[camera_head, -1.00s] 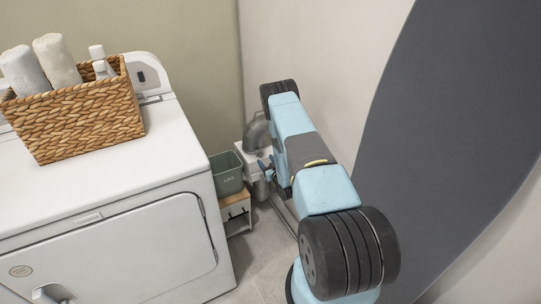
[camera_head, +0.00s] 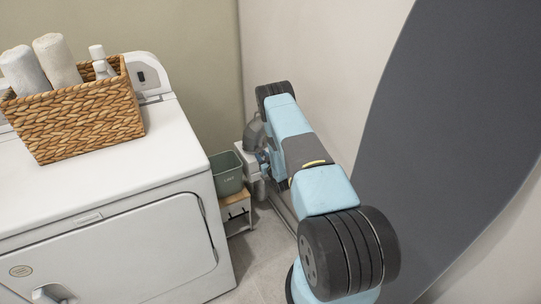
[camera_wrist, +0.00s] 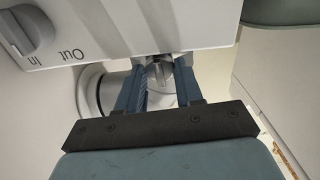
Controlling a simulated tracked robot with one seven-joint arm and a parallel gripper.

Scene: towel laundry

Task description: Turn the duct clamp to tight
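In the wrist view my gripper (camera_wrist: 160,70) has its two blue fingers apart, reaching under a white box (camera_wrist: 130,30). A small grey metal piece, which looks like the duct clamp's key (camera_wrist: 159,72), stands between the fingertips. Whether the fingers touch it is not clear. Behind it is a pale round duct collar (camera_wrist: 95,88). In the head view the grey bent duct (camera_head: 254,135) rises behind the white box (camera_head: 250,158), and my arm hides the clamp and most of my gripper.
A grey-green bin (camera_head: 227,175) on a small wooden stand (camera_head: 236,208) is close left of my gripper. The white dryer (camera_head: 120,210) with a wicker basket (camera_head: 75,120) fills the left. A knob (camera_wrist: 25,32) marked In and Out is on the white box. The wall is close right.

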